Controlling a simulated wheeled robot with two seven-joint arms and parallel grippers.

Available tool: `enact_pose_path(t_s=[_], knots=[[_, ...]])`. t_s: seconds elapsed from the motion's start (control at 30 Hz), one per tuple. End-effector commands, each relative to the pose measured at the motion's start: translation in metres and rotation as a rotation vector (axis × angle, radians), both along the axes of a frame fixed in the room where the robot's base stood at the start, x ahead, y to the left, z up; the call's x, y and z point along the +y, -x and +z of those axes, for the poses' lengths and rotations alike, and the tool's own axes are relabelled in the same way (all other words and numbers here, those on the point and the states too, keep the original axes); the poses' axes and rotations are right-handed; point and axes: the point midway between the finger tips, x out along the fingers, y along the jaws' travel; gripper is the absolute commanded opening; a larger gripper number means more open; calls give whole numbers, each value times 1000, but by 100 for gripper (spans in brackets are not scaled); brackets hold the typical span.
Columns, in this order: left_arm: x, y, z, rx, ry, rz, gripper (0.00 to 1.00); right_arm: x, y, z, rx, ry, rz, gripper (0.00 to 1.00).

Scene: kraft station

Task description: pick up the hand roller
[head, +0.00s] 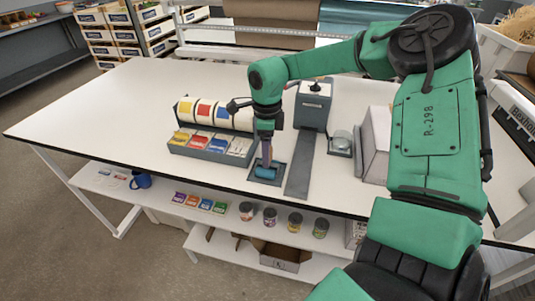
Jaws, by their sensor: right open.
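The hand roller (265,173) shows as a blue cylinder low in a small dark square tray (254,180) near the front edge of the white table. A thin dark shape rises from it towards my gripper; I cannot tell how much is handle and how much is finger. My right gripper (267,143) points down straight above the roller, its jaws open. The wrist and fingers hide the upper part of the roller, and I cannot tell whether they touch it. My left gripper is not in view.
A grey rack (205,149) with coloured cards and rolls stands left of the roller. A grey dispenser (312,105) with a long dark strip (300,168) stands to the right, beside a tape-like holder (341,143) and a pale box (375,145). The table's left side (100,110) is clear.

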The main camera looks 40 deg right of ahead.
Motion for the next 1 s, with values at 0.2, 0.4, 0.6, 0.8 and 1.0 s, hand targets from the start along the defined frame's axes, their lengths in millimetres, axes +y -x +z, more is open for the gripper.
enact_pose_path(t_s=[0.2, 0.4, 0.6, 0.8, 1.0], knots=[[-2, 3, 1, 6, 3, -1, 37, 0, 0, -9, -1, 0, 0, 70], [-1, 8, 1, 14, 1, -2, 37, 0, 0, -9, -1, 0, -1, 13], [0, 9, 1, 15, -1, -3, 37, 0, 0, -8, -1, 0, -1, 0], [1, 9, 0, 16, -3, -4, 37, 0, -1, -6, -3, 0, -1, 0], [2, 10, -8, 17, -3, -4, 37, 0, -2, 17, -8, 1, -1, 0]])
